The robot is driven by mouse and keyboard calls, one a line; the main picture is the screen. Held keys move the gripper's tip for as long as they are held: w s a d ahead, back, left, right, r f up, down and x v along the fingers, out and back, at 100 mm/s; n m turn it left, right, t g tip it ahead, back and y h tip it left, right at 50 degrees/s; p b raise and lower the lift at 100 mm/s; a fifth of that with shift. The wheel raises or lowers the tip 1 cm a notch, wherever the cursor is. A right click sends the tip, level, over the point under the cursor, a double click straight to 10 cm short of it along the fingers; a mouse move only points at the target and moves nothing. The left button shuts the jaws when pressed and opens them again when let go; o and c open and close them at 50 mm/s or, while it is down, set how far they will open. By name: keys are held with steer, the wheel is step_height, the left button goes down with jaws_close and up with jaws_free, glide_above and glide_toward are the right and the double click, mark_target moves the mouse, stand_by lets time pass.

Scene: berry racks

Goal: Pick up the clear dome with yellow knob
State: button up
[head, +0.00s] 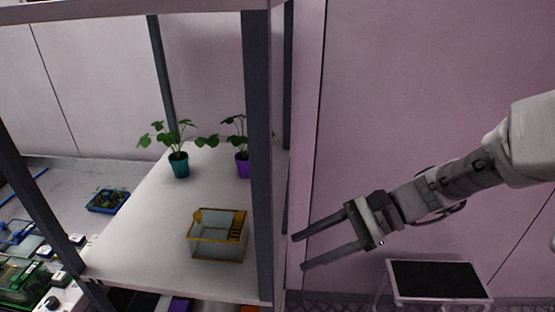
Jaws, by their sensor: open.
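A clear, box-like piece with yellow edges (217,236) sits on the white shelf (150,235), near its front right. A small yellow bump shows at its top left; I cannot tell whether it is a knob, or whether this piece is the dome. My gripper (298,252) is open and empty. Its two long dark fingers point left, toward the shelf. In the picture they are to the right of the clear piece, with the dark rack post (259,150) between them. I cannot judge their depth against the post.
A plant in a teal pot (179,165) and one in a purple pot (242,165) stand farther back on the shelf. A blue tray of seedlings (107,201) and several boxes lie at left. A black-topped stand (435,280) is below my arm. The shelf's left part is bare.

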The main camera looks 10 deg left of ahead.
mark_target(242, 214)
steer(key=w+a+f+m+t+y, duration=0.1)
steer(key=w+a+m+t+y, duration=0.1)
steer(key=w+m+y, duration=0.5)
steer(key=shift+n, duration=0.5)
steer(key=a, duration=1.1)
steer(key=shift+s+a, duration=0.25)
steer(key=shift+a, duration=0.1)
steer(key=a, duration=0.3)
steer(key=s+a, duration=0.1)
steer(key=a, duration=0.1)
jaws_close()
